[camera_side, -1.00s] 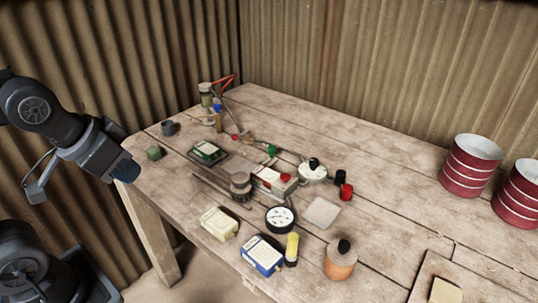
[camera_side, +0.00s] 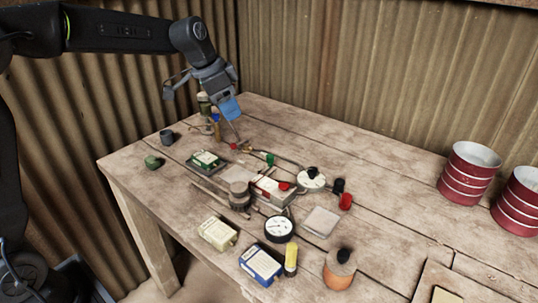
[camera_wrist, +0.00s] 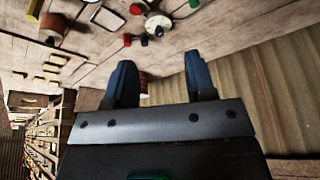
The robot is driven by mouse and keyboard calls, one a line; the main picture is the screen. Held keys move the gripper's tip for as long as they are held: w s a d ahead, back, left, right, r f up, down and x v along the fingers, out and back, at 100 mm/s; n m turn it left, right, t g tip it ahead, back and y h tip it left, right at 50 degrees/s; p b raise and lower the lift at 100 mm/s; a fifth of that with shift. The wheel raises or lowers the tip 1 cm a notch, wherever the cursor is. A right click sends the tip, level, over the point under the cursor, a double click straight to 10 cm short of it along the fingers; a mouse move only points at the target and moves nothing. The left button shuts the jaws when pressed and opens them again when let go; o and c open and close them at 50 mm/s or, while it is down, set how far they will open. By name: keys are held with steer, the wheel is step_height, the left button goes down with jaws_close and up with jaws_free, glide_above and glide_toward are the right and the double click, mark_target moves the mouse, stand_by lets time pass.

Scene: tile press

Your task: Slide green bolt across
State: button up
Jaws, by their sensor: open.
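A green knob (camera_side: 270,159), which looks like the green bolt's handle, stands near the middle of the table behind a red-and-white block. A green piece at the top edge of the wrist view (camera_wrist: 194,3) may be the same knob. My gripper (camera_side: 231,108) is in the air above the back left of the table, to the left of the green knob and apart from it. Its two blue fingers also show in the wrist view (camera_wrist: 162,80), spread with nothing gripped between them. The bolt's track is too small to make out.
A white round dial with a black knob (camera_side: 312,178), red and black knobs (camera_side: 345,201), a black-rimmed gauge (camera_side: 279,229) and an orange jar (camera_side: 340,270) crowd the table. Red drums (camera_side: 470,175) stand at right. Corrugated walls close the back and left.

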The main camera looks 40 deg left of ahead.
mark_target(270, 156)
steer(key=w+a+f+m+h, duration=0.1)
steer(key=w+a+f+m, duration=0.25)
steer(key=w+f, duration=0.75)
steer(key=shift+n+g, duration=0.25)
steer(key=shift+g, duration=0.05)
steer(key=x, duration=0.8)
steer(key=w+x, duration=0.1)
steer(key=x, duration=0.3)
steer(key=shift+w, duration=0.1)
jaws_close()
